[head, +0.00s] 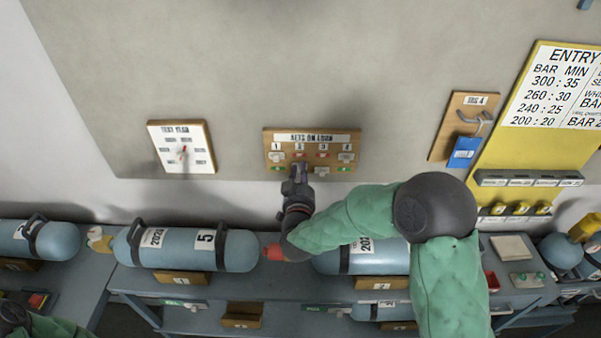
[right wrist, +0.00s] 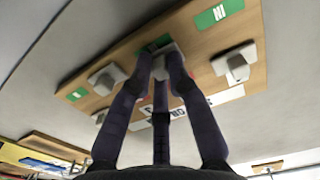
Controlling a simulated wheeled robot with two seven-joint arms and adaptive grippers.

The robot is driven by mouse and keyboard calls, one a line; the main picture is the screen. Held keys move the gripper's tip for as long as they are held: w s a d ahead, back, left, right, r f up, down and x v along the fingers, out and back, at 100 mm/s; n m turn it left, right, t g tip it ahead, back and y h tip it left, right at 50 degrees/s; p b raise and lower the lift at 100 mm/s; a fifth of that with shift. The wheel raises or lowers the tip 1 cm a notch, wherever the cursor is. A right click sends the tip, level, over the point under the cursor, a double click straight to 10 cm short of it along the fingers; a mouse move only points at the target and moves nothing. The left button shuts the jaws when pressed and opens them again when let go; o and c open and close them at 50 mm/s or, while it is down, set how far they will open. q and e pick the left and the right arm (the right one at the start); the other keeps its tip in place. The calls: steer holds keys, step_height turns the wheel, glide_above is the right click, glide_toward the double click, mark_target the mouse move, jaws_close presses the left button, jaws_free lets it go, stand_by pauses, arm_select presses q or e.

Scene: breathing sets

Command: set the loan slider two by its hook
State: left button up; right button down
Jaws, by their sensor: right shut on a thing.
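The wooden loan board (head: 269,138) is on the grey wall, headed "SETS ON LOAN", with columns numbered 1 to 4. Pale sliders show at column 1 (head: 277,157) and column 4 (head: 345,157). My right gripper (head: 299,170) reaches up to column 2 and covers its lower part. In the right wrist view, where the board looks upside down, the fingers (right wrist: 168,65) are closed around a pale slider (right wrist: 166,47) beside a green mark. My left gripper is out of view.
A test-year dial board (head: 181,132) hangs to the left. A hook board with a blue tag (head: 464,152) and a yellow entry board (head: 540,140) are to the right. Blue cylinders (head: 185,249) lie on the bench below. Wall around the loan board is clear.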

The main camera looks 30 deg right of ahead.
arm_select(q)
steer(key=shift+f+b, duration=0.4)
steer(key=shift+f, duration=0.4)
arm_select(e)
steer(key=shift+a+f, duration=0.1)
steer(key=shift+f, duration=0.8)
steer(key=c, duration=1.2)
jaws_free()
steer(key=shift+c, duration=0.2)
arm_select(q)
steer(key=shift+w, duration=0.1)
arm_select(e)
steer(key=shift+w, duration=0.15)
steer(key=v, duration=1.2)
